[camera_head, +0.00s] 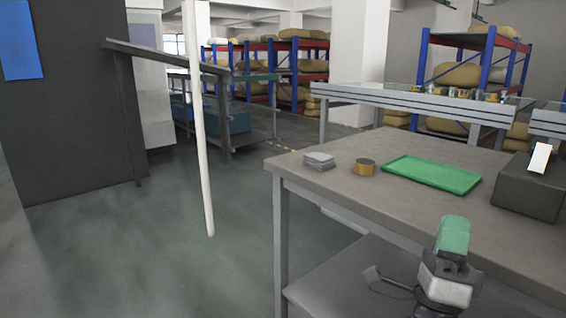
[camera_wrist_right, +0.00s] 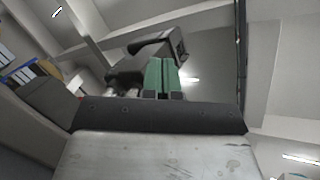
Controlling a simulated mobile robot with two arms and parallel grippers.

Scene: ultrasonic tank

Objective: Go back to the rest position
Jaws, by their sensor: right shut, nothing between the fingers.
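My right gripper (camera_head: 455,233) is at the lower right of the head view, its green fingers pointing up, in front of the workbench (camera_head: 335,190). In the right wrist view the green fingers (camera_wrist_right: 161,78) are pressed together with nothing between them. That view looks up towards the ceiling. My left gripper is in neither view.
On the workbench stand a small grey stack (camera_head: 319,161), a brass-coloured round piece (camera_head: 365,167), a green tray (camera_head: 430,174) and a dark box (camera_head: 528,190). A white pole (camera_head: 203,150) stands at left. The floor between pole and workbench is clear.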

